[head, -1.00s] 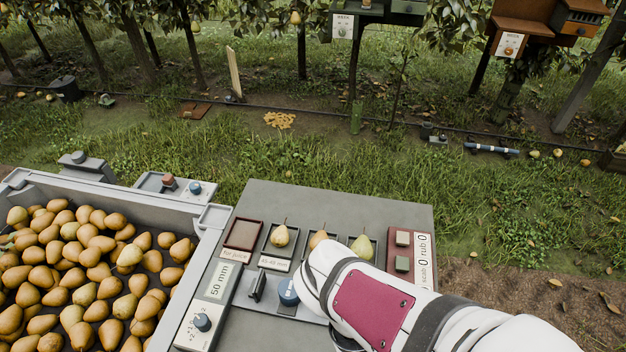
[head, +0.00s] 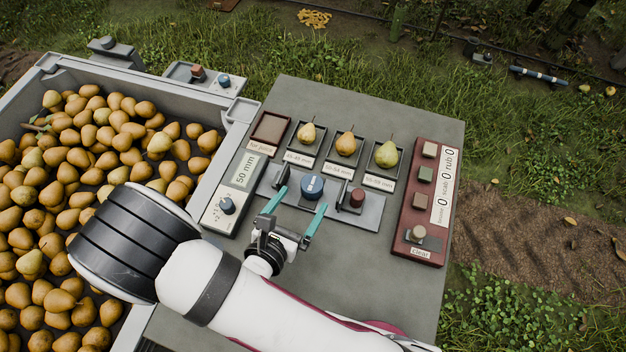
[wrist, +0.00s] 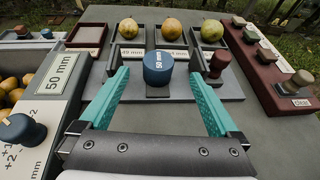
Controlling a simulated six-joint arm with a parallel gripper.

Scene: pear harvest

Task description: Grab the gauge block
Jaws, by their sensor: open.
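The gauge block is a blue round piece (head: 312,186) marked "50 mm" in the wrist view (wrist: 158,68). It stands upright on a grey plate (head: 369,216) on the bench. My gripper (head: 303,206) has two teal fingers spread wide, with nothing between them in its grasp. In the wrist view the block shows ahead, centred between the fingertips (wrist: 160,78), with a gap on each side. In the head view the fingers point at the block from the near side. I cannot tell whether the tips reach beside it.
Behind the block are a brown empty tray (head: 270,128) and several trays with single pears. A red-knobbed dark post (head: 355,199) is close right of the fingers. A size dial (head: 226,205) is left, a dark red button panel (head: 410,253) right. The pear bin (head: 222,130) is far left.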

